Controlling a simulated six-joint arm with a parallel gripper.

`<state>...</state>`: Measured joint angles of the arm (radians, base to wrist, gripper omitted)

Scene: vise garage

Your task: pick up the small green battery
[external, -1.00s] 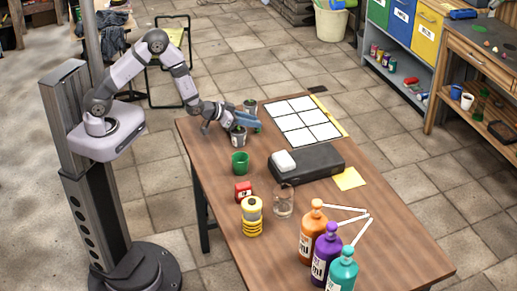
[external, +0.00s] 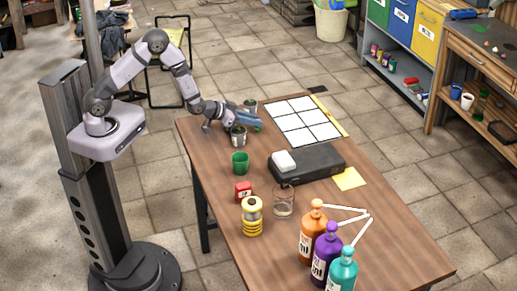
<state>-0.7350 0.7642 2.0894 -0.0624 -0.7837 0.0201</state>
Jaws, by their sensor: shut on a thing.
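My gripper (external: 226,116) is at the far left end of the wooden table (external: 215,160), low over its surface. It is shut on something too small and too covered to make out. I cannot pick out the small green battery anywhere in view. A blue object (external: 251,122) shows just right of my gripper. A grey cup-like container (external: 238,136) stands just in front of it, and a similar dark one (external: 250,105) stands just behind.
Several bottles (external: 325,252) fill the near end.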

